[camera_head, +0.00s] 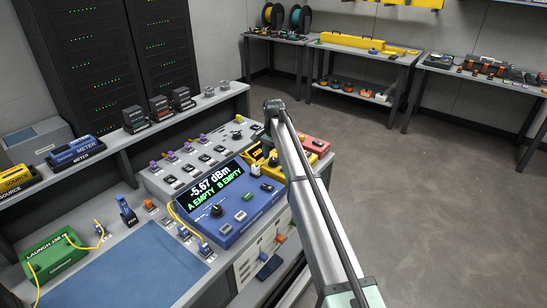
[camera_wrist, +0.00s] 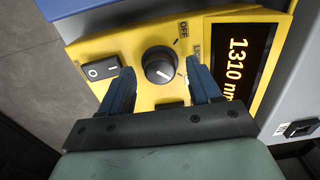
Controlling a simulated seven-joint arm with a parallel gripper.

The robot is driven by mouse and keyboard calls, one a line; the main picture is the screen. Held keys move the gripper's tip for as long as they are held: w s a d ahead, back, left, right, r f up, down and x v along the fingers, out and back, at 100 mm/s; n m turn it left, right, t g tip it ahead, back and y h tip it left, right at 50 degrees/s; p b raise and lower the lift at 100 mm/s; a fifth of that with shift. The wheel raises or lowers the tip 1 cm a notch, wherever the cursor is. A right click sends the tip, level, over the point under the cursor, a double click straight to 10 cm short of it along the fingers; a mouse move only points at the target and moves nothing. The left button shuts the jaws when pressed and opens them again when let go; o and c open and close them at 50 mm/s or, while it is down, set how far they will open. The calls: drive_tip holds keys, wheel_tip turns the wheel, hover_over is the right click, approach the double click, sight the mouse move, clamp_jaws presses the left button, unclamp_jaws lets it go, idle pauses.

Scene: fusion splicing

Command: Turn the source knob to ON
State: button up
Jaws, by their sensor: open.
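The yellow source unit (camera_wrist: 82,52) fills most of the wrist view. Its round black knob (camera_wrist: 160,65) sits on the panel, with an OFF label near its upper right and another label, partly hidden by a finger, to the right. A pale mark shows on the knob, but I cannot tell clearly which setting it points to. My gripper (camera_wrist: 160,68) is open, with its blue fingertips on either side of the knob; contact cannot be told. In the head view the yellow source unit (camera_head: 255,153) is partly behind my arm.
A black rocker switch (camera_wrist: 101,71) lies left of the knob, and a display (camera_wrist: 237,62) reading 1310 nm lies right. In the head view a blue meter (camera_head: 246,206) reads -5.67 dBm beside the source unit. A red unit (camera_head: 316,145) stands behind my arm.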

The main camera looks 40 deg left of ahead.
sight(273, 159)
wheel_tip(273, 159, up, 14)
drive_tip(key=shift+f, duration=0.25)
idle(0.6)
